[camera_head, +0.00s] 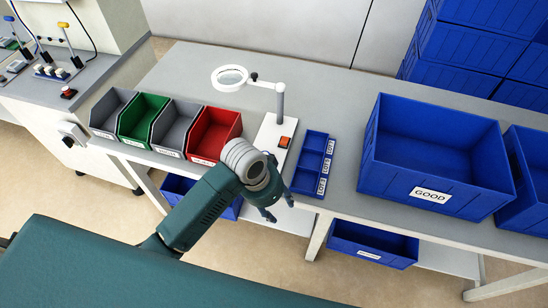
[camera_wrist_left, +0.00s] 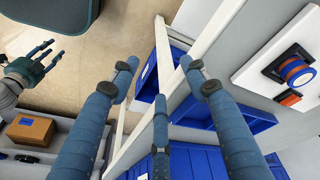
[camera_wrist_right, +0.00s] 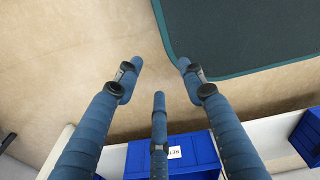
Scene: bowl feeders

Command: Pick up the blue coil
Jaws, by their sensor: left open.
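The blue coil (camera_wrist_left: 295,68), a ring with copper-orange around it on a dark square part, sits on the white base plate (camera_wrist_left: 270,55) at the right of the left wrist view. In the head view I cannot make out the coil; my left arm covers part of the plate (camera_head: 268,132). My left gripper (camera_head: 280,207) is open and empty, pointing down in front of the table's front edge, apart from the coil. Its spread fingers also show in the left wrist view (camera_wrist_left: 158,66). My right gripper (camera_wrist_right: 158,70) is open and empty over the floor.
A magnifier on a post (camera_head: 280,103) rises from the plate. Grey, green and red bins (camera_head: 215,133) stand left of it. A small blue tray (camera_head: 312,165) and a large blue GOOD crate (camera_head: 435,155) stand right.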

